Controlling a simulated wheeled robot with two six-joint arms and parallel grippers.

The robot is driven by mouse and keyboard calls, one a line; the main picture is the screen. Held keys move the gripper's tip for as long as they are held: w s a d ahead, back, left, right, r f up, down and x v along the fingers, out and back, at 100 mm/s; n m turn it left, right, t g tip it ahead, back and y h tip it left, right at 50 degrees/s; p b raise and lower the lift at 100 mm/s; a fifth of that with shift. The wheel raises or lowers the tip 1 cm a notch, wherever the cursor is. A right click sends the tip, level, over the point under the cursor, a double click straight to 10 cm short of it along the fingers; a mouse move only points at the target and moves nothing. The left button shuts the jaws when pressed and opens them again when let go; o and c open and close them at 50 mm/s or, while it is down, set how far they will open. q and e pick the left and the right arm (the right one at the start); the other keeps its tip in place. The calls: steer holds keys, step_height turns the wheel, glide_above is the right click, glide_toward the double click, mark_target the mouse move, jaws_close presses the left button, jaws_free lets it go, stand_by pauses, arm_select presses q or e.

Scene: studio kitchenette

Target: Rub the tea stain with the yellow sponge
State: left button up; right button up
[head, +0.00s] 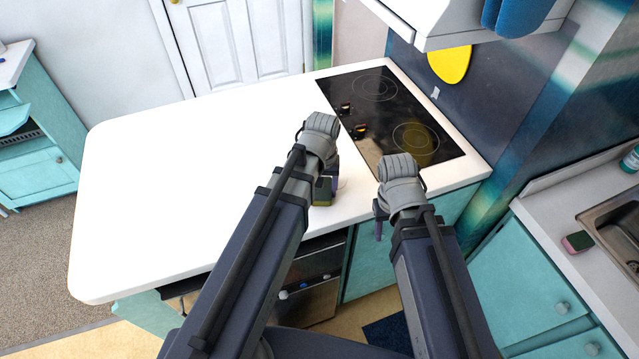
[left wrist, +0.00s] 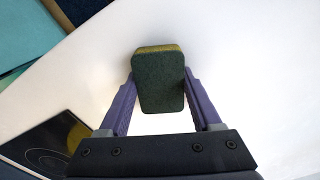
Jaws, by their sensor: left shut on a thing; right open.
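My left gripper (head: 322,190) is shut on the yellow sponge (head: 325,187), low over the white counter near its front edge, left of the hob. In the left wrist view the sponge (left wrist: 158,95) sits between the two purple fingers, its dark green scouring face toward the camera and a strip of yellow at its top edge. I cannot tell whether it touches the counter. I cannot make out the tea stain in either view; my arm and the sponge hide part of the counter. My right gripper (head: 380,226) is open, near the counter's front edge, its fingers partly hidden.
The white counter (head: 190,190) is wide and bare to the left. A black hob (head: 385,115) with small dark and yellow items lies to the right. A pink and green sponge (head: 577,242) lies by the sink (head: 620,225). A hood (head: 440,25) hangs above.

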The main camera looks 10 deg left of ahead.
mark_target(326, 178)
arm_select(q)
steer(key=shift+s+d, duration=0.35)
steer(key=shift+s, duration=0.15)
steer(key=shift+d, duration=0.1)
steer(key=shift+w+d, duration=0.4)
steer(key=shift+d, duration=0.05)
steer(key=shift+w+d, duration=0.35)
steer(key=shift+d, duration=0.2)
steer(key=shift+w+a, duration=0.6)
steer(key=shift+w, duration=0.2)
steer(key=shift+w+a, duration=0.6)
steer(key=shift+w, duration=0.2)
steer(key=shift+w+a, duration=0.55)
steer(key=shift+w, duration=0.25)
steer(key=shift+w+a, duration=0.5)
steer(key=shift+w, duration=0.25)
steer(key=shift+d, duration=0.1)
